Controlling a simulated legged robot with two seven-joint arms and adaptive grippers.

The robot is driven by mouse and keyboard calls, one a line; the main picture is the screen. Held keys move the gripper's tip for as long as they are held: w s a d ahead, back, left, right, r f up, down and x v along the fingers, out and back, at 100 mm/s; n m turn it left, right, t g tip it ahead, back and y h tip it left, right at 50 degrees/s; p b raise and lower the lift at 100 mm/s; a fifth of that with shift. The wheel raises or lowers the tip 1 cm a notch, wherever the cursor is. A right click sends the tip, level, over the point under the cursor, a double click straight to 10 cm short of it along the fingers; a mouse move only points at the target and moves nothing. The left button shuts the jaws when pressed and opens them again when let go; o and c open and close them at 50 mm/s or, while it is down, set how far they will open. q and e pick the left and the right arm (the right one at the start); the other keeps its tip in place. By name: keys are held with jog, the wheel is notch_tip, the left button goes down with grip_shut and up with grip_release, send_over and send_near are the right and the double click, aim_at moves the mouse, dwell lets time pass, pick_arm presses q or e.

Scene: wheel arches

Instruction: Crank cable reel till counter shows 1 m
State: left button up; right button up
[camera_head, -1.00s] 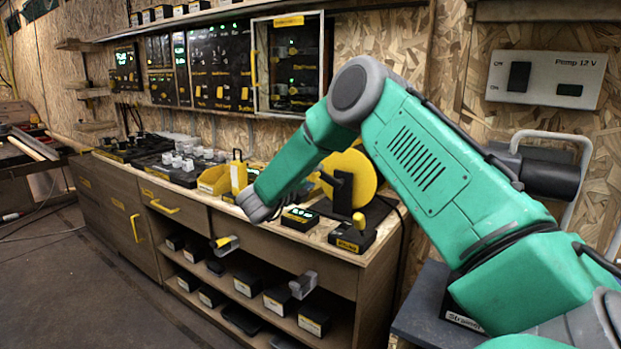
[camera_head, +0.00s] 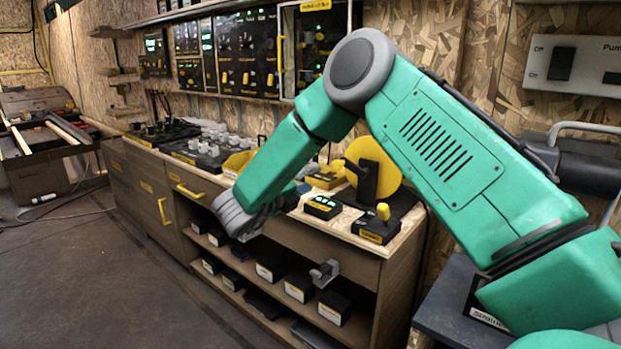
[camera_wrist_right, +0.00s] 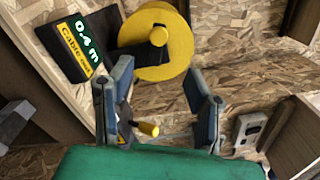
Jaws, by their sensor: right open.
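The cable reel is a yellow disc (camera_head: 374,168) with a black stand on the bench top; it also shows in the right wrist view (camera_wrist_right: 180,50). The black counter box (camera_head: 322,207), labelled "Cable out", reads 0.4 m in the right wrist view (camera_wrist_right: 80,42). A small black box (camera_head: 376,229) with a yellow knob (camera_head: 383,211) stands in front of the reel. In the right wrist view a yellow knob (camera_wrist_right: 148,129) shows between my fingers, nearer the left one. My right gripper (camera_wrist_right: 160,100) is open and empty, short of the reel. The head view mostly hides it behind my forearm.
The wooden bench (camera_head: 340,240) has open shelves with several black boxes. A grey bracket (camera_head: 325,272) juts from its front. A panel (camera_head: 245,50) with lit displays hangs behind. A dark side table (camera_head: 455,300) stands at right.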

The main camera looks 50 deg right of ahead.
aim_at(336, 165)
jog(key=d+n+p, duration=0.3)
jog(key=n+p, duration=0.1)
jog(key=n, duration=0.3)
jog(key=w+d+n+p, duration=0.1)
jog(key=d+n+p, duration=0.3)
jog(key=n, duration=0.4)
jog(key=d+n+p, duration=0.4)
jog(key=n, duration=0.3)
jog(key=shift+w+f+n+p, duration=0.1)
jog(key=shift+w+n+p, duration=0.05)
jog(key=shift+n+p, duration=0.25)
jog(key=shift+w+d, duration=0.1)
jog(key=shift+d, duration=0.6)
grip_shut()
